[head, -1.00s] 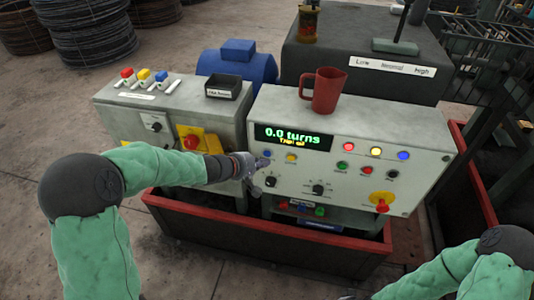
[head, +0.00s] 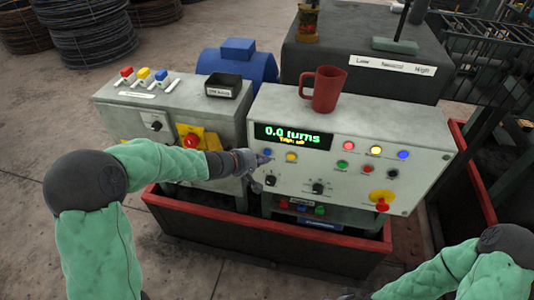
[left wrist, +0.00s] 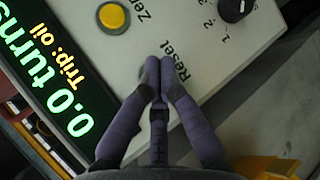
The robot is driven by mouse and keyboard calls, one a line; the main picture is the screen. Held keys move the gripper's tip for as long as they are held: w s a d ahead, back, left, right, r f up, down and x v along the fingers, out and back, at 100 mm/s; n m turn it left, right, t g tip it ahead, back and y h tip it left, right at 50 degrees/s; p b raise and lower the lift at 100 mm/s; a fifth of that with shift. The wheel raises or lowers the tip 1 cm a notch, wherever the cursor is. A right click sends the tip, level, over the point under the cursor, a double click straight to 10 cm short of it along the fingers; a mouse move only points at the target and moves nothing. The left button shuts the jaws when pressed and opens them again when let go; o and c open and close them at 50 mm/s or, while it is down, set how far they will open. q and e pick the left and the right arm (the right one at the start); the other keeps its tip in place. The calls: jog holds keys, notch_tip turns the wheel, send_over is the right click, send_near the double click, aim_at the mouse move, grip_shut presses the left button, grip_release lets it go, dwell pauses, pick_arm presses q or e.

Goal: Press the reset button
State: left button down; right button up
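The control box (head: 340,200) has a green display (head: 292,136) reading "0.0 turns" and "Trip: oil". Below the display's left end is a small blue button (head: 267,153), with a yellow button (head: 291,157) to its right. My left gripper (head: 260,160) points at the blue button from the left. In the left wrist view its fingertips (left wrist: 160,72) are together, beside the printed word "Reset" (left wrist: 175,60). They hide the button there; contact cannot be told. The yellow button (left wrist: 112,17) is labelled "Zero".
A red mug (head: 327,89) stands on top of the box. A red emergency knob (head: 382,204) sits at its lower right. A grey cabinet (head: 172,110) with levers and a black tray (head: 223,86) stands to the left. A red-rimmed trough (head: 260,229) runs below.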

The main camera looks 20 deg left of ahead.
dwell(0.7)
pick_arm(q)
jog(key=shift+w+a, duration=0.1)
jog(key=shift+w, duration=0.3)
jog(key=shift+w+a, duration=0.1)
jog(key=shift+w, duration=0.3)
dwell(0.6)
jog(key=shift+b, duration=0.3)
jog(key=shift+s+d+b, duration=0.2)
jog(key=shift+s+b, duration=0.25)
jog(key=shift+s, duration=0.35)
jog(key=s, duration=0.1)
jog(key=s+b, duration=0.1)
jog(key=s, duration=0.1)
jog(key=s+d, duration=0.1)
jog(key=s, duration=0.1)
jog(key=shift+b, duration=0.4)
